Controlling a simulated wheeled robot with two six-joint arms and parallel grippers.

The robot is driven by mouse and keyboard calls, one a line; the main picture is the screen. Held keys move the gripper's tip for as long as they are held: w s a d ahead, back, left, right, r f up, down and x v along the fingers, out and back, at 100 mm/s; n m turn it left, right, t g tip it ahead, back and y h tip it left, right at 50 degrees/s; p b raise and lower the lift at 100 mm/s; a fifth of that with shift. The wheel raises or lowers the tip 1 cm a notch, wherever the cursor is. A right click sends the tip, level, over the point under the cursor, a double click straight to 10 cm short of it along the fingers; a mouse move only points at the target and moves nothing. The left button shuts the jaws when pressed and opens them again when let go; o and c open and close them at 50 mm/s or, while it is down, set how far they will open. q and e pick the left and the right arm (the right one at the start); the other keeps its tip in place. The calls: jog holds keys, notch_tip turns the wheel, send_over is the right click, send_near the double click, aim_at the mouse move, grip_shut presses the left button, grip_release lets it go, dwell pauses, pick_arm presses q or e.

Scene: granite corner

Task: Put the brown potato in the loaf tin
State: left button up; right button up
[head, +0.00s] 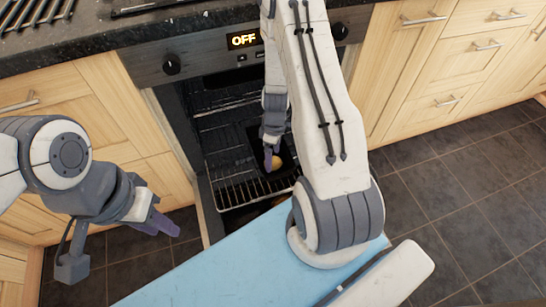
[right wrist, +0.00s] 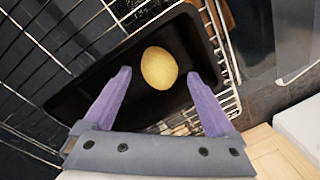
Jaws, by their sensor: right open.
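The brown potato (right wrist: 159,67) is yellowish-brown and lies within the outline of the dark loaf tin (right wrist: 90,90). It looks to rest on the tin's floor. In the head view the potato (head: 275,162) shows as a small patch beside my right gripper (head: 269,158), inside the oven. The tin (head: 256,140) is partly hidden there by my arm. In the right wrist view my right gripper (right wrist: 158,74) is open, with its purple fingers on either side of the potato and apart from it. My left gripper (head: 160,220) hangs at the left, away from the oven; its opening is unclear.
The oven's wire rack (head: 240,191) surrounds the tin. The oven front (head: 205,65) reads OFF, with knobs beside the display. Wooden cabinets (head: 130,95) flank the oven. A light blue surface (head: 240,262) lies in front, and the dark tiled floor (head: 455,190) is clear at the right.

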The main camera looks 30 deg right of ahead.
notch_tip(320, 180, up, 10)
jog(key=p, duration=0.3)
jog(key=w+a+r, duration=0.1)
jog(key=a+r, duration=0.6)
jog(key=a, duration=0.1)
jog(key=s+a+r, duration=0.9)
jog(key=a+r, duration=0.1)
jog(key=a, duration=0.3)
jog(key=s+a+r, duration=0.2)
jog(key=s+r, duration=0.1)
jog(key=s, duration=0.5)
jog(key=shift+s+a+r+t, duration=0.2)
jog(key=shift+s+r+t, duration=0.1)
jog(key=shift+r+t, duration=0.1)
notch_tip(320, 180, up, 24)
jog(key=p, duration=2.3)
jog(key=shift+f, duration=0.15)
